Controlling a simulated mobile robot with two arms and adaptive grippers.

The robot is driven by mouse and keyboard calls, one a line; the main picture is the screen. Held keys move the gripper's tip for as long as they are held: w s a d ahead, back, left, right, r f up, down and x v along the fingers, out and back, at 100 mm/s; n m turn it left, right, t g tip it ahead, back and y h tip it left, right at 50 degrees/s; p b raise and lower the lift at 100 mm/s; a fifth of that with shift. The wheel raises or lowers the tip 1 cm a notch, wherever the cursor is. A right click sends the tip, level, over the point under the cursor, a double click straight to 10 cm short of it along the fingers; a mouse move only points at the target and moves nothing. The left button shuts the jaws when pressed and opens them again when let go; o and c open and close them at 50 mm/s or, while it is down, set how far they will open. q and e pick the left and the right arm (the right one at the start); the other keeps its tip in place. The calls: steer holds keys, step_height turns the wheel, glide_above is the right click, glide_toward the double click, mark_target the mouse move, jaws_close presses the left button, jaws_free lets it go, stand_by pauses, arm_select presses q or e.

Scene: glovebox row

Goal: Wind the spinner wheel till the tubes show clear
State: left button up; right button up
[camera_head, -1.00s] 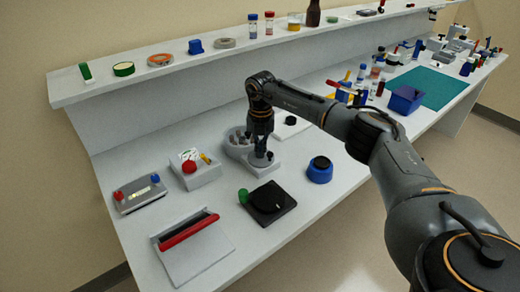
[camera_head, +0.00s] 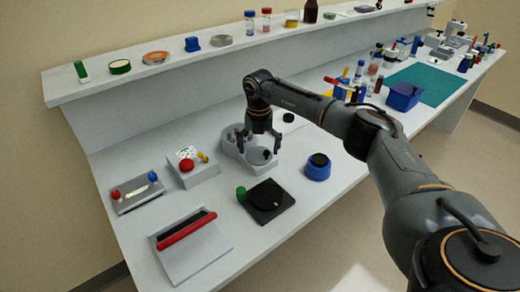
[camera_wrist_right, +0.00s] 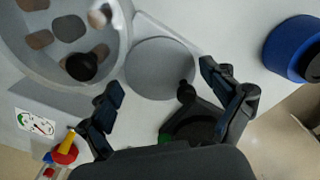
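The grey spinner (camera_head: 232,147) stands on the bench, partly hidden by my right gripper. In the right wrist view its round bowl (camera_wrist_right: 124,40) holds brownish oval shapes, apparently tubes, around a dark grey centre; I cannot tell whether they are clear. The flat grey wheel (camera_wrist_right: 155,68) beside the bowl carries a small black knob (camera_wrist_right: 186,92) near its edge; the wheel (camera_head: 259,158) also shows in the head view. My right gripper (camera_head: 262,150) is open above the wheel, and the knob is not gripped. In the wrist view its fingers (camera_wrist_right: 161,78) are wide apart. My left gripper is not in view.
A black square device (camera_head: 268,201) with a green knob stands in front. A blue round pot (camera_head: 318,168) stands to the right, and a grey box with a red button (camera_head: 188,167) to the left. The raised shelf (camera_head: 130,82) runs behind.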

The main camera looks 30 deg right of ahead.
mark_target(260, 154)
step_height(260, 154, up, 12)
steer(key=shift+s, duration=0.15)
steer(key=shift+d+f, duration=0.1)
stand_by(0.8)
